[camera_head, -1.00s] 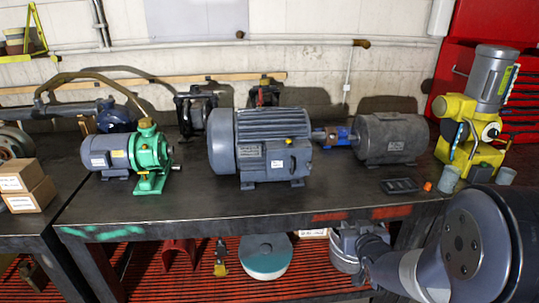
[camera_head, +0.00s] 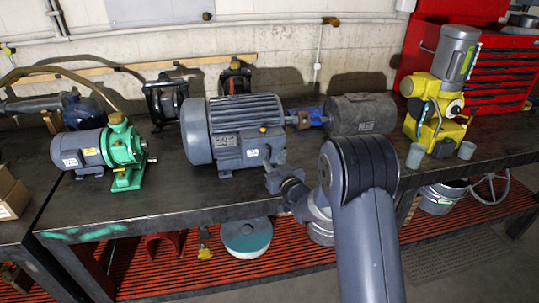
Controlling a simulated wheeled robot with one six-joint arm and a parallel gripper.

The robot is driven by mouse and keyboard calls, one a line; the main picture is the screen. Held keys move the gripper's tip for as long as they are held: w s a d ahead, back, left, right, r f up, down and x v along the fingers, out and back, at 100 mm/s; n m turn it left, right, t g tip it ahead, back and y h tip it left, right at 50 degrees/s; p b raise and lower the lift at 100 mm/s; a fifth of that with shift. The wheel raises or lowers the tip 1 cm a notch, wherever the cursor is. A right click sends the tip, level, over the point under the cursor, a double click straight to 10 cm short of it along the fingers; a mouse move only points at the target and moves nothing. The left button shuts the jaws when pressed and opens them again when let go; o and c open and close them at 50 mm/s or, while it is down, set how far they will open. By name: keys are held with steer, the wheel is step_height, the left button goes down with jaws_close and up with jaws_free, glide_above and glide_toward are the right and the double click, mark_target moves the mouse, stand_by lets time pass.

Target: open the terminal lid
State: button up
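The large grey finned motor (camera_head: 238,112) stands on the middle of the workbench. A box-like terminal housing (camera_head: 255,150) with a small white label is on its front side; its lid looks shut, though its edges are too small to make out. A yellow knob sits on top of the housing. My arm reaches in from the bottom, and its end, my gripper (camera_head: 283,182), is low in front of the housing's right side, near the bench's front edge. I see no contact with the housing. The fingers are too small and dark to tell open from shut.
A green-and-grey motor (camera_head: 105,152) stands left. A blue coupling joins the large motor to a darker grey motor (camera_head: 362,114). A yellow machine (camera_head: 435,105) and grey cups (camera_head: 415,155) stand right. Bare bench top (camera_head: 190,195) lies front left.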

steer(key=shift+p+x, duration=0.4)
steer(key=shift+x, duration=1.3)
jaws_close()
